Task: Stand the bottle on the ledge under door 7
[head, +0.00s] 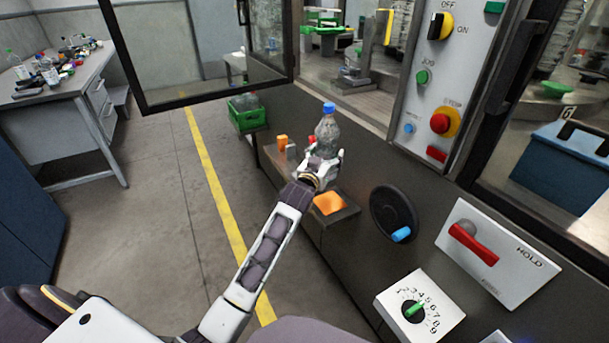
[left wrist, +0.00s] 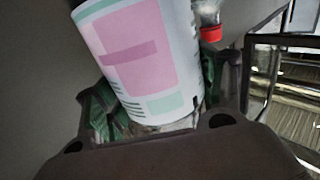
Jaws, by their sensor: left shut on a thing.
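A clear bottle (head: 327,132) with a blue cap stands roughly upright in my left gripper (head: 322,165). The gripper is shut on it, around its lower part, above the machine's front side. In the left wrist view a pale label with pink and teal print (left wrist: 145,60) fills the middle, close to the palm. A dark ledge (head: 350,212) with an orange patch juts from the machine front below the gripper. An open framed glass door (head: 200,55) swings out at the upper left. No number 7 is readable. My right gripper is not in view.
An orange block (head: 282,143) and a small red item are near the bottle. A control panel (head: 435,95), a black handwheel (head: 393,212) and a numbered dial (head: 418,307) line the machine. Open floor lies left.

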